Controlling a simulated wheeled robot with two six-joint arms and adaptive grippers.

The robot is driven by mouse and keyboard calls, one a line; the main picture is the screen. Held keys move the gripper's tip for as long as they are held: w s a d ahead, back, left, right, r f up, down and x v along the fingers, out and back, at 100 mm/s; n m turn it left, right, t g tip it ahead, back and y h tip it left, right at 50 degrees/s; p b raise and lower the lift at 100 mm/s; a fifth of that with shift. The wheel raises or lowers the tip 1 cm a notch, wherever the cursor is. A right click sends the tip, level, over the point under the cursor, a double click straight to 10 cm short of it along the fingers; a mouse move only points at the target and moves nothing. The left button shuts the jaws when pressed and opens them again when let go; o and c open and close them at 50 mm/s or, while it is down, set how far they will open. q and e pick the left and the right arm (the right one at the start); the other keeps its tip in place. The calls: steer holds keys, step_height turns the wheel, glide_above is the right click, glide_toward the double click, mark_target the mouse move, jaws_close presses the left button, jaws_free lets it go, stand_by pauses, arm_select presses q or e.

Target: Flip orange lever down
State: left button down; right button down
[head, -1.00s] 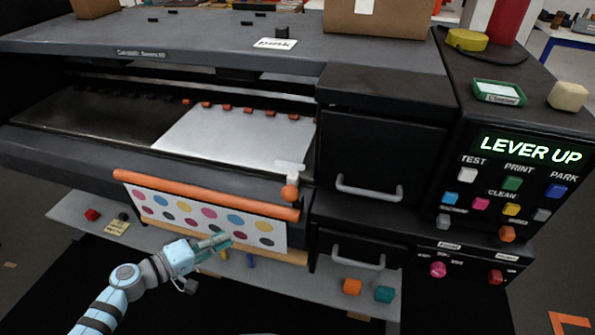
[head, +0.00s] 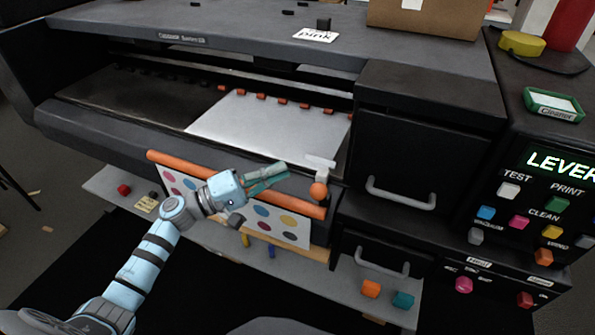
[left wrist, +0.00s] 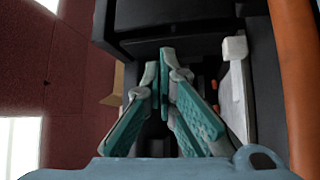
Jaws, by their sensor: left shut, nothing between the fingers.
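The lever has an orange ball knob (head: 318,190) and a pale upright arm, and stands at the right end of the printer's front edge. My left gripper (head: 286,171) is shut and empty, in front of the printer just left of the knob, with a visible gap in the picture; I cannot tell the depth between them. Its teal fingers also show in the left wrist view (left wrist: 167,55), tips together. I cannot make out the orange knob for sure in that view. My right gripper is not in view.
An orange roller (head: 235,184) with a dotted film hangs below the gripper. A white sheet (head: 268,130) lies on the printer bed. The control panel (head: 520,225) is at right, its display partly cut off, reading "LEVER". Drawers with a grey handle (head: 400,196) stand right of the lever.

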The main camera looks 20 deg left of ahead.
mark_target(322, 194)
arm_select(q)
steer(key=d+p, duration=0.2)
steer(key=d, duration=0.4)
steer(key=shift+w+p, duration=0.2)
steer(key=shift+p, duration=0.15)
steer(key=shift+r, duration=0.1)
